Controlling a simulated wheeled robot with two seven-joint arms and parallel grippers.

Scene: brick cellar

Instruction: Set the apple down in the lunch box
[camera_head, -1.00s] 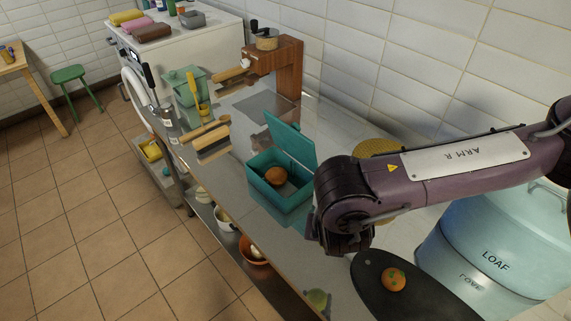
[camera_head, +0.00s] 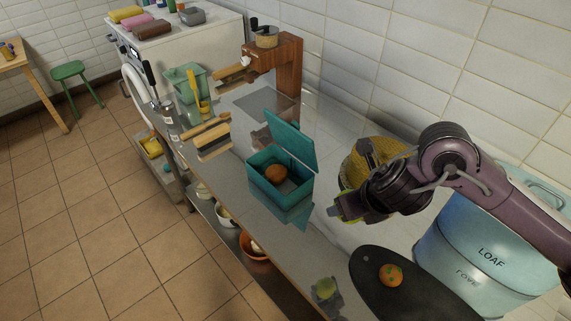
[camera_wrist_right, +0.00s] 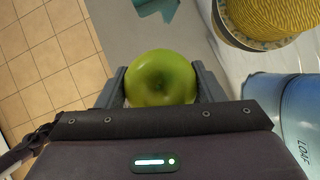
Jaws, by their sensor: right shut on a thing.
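The green apple (camera_wrist_right: 160,77) is between the two fingers of my right gripper (camera_wrist_right: 160,88) in the right wrist view. In the head view my right gripper (camera_head: 350,208) is to the right of the lunch box, with only a sliver of the apple (camera_head: 337,211) showing. The teal lunch box (camera_head: 268,187) stands on the shiny counter with its lid (camera_head: 291,143) raised. A round orange-brown item (camera_head: 276,174) lies inside, leaving some bare floor beside it. A corner of teal shows at the top of the wrist view. My left gripper is out of view.
A dark oval board (camera_head: 375,290) with an orange fruit (camera_head: 391,275) lies at the front right. A yellow woven basket (camera_head: 352,168) and a blue LOAF bin (camera_head: 470,245) stand behind my right arm. Brushes (camera_head: 205,133) and a wooden grinder stand (camera_head: 285,65) are farther back.

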